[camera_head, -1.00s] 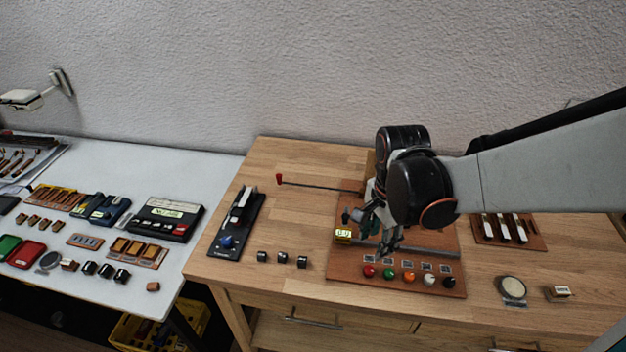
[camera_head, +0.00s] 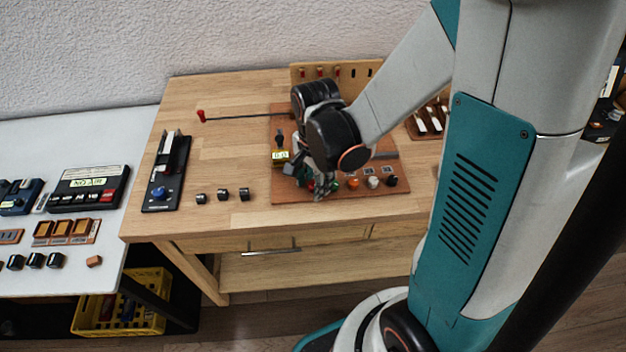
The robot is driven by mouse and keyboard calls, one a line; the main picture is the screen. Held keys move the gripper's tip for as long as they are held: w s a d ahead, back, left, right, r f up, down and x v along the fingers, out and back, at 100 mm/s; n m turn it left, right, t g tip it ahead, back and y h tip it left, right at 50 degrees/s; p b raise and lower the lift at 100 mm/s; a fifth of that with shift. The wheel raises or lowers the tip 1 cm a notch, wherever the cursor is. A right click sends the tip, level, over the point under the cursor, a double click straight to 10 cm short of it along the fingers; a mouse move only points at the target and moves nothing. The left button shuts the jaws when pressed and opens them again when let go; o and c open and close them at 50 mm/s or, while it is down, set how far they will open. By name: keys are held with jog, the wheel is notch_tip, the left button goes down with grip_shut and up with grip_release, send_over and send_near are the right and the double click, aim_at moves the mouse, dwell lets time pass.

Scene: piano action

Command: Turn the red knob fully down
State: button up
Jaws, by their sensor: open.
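The red knob is at the left end of the row of coloured knobs on the brown board (camera_head: 345,198); my gripper covers most or all of it. Beside it the green knob (camera_head: 334,186), the orange knob (camera_head: 352,183), the white knob (camera_head: 373,182) and the black knob (camera_head: 391,180) show. My gripper (camera_head: 318,190) is open and points down at the left end of this row. I cannot tell whether its fingers touch the red knob or stand around it.
A rod with a red tip (camera_head: 201,116) sticks out left from the board. A yellow crate (camera_head: 120,315) stands below. The table's left back is clear.

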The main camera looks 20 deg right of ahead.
jog(key=shift+c, duration=0.5)
grip_shut()
jog(key=shift+n, duration=0.3)
